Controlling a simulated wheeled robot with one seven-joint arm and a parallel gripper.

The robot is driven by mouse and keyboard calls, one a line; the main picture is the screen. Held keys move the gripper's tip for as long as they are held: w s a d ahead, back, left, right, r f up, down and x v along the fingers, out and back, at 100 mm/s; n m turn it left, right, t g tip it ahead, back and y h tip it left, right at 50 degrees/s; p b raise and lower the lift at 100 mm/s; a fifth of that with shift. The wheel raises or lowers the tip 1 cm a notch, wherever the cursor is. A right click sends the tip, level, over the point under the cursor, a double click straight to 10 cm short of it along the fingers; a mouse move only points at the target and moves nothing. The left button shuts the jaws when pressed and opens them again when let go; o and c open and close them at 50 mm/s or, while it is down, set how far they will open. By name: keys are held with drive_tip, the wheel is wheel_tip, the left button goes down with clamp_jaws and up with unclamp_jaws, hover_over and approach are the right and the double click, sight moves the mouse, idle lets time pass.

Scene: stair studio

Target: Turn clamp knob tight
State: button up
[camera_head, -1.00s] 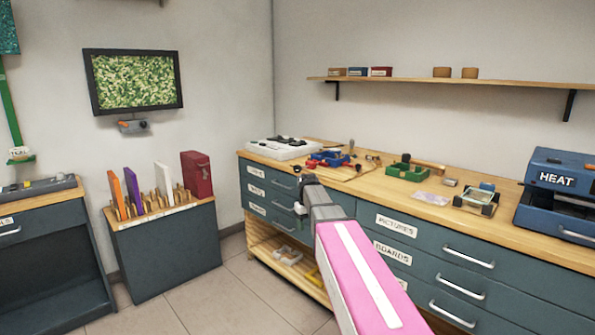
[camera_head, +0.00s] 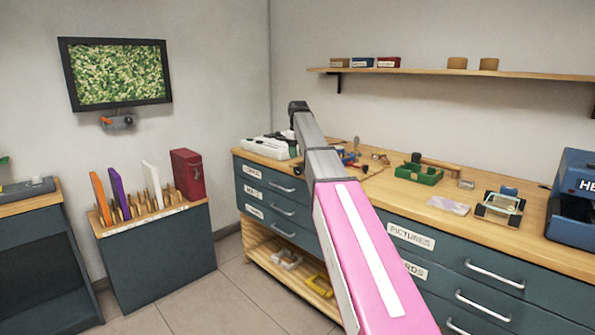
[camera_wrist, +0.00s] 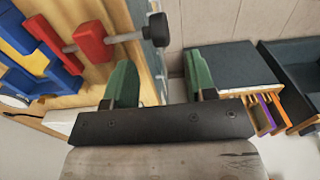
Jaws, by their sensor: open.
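In the wrist view the clamp has a blue body (camera_wrist: 47,42), a red block (camera_wrist: 93,43) and a grey screw rod ending in a dark clamp knob (camera_wrist: 157,29). My gripper (camera_wrist: 160,76) is open, with its two green fingers apart and nothing between them. The knob lies beyond the fingertips, roughly in line with the gap, apart from both. In the head view my arm reaches over the bench and hides much of the clamp; a blue part (camera_head: 348,157) shows just right of the arm.
A wooden workbench (camera_head: 440,208) carries a white tray (camera_head: 268,149) at its left end, a green box (camera_head: 418,174) and a small glass-topped device (camera_head: 501,207). A blue heat press (camera_head: 577,195) stands at right. A cabinet with upright panels (camera_head: 160,255) stands left; floor between is clear.

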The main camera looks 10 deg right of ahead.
sight(298, 170)
wheel_tip(298, 170, down, 8)
drive_tip(key=shift+f, duration=0.1)
idle(0.4)
drive_tip(key=c, duration=0.7)
